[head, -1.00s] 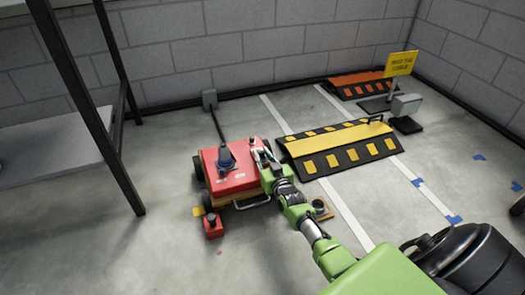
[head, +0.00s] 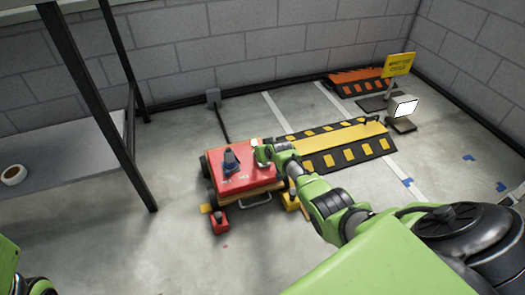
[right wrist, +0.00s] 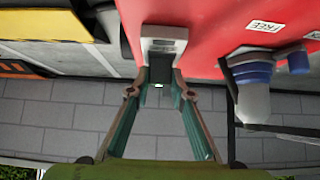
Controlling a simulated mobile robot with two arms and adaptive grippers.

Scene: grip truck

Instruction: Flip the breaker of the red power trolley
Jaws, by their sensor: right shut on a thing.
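The red power trolley (head: 240,184) stands on the floor left of centre in the head view, and its red top (right wrist: 218,25) fills the upper part of the right wrist view. A grey breaker housing (right wrist: 164,40) with a dark lever (right wrist: 160,68) and a small green light sits on it. My right gripper (right wrist: 160,86) is shut on the breaker lever, its fingers at either side. In the head view the right gripper (head: 263,153) is at the trolley's far right corner and hides the breaker. My left gripper is out of view.
A blue-grey plug (head: 231,160) stands on the trolley's top, left of the gripper. A yellow-black ramp (head: 335,140) lies behind to the right. A work lamp (head: 403,106) glows white near a yellow sign (head: 398,64).

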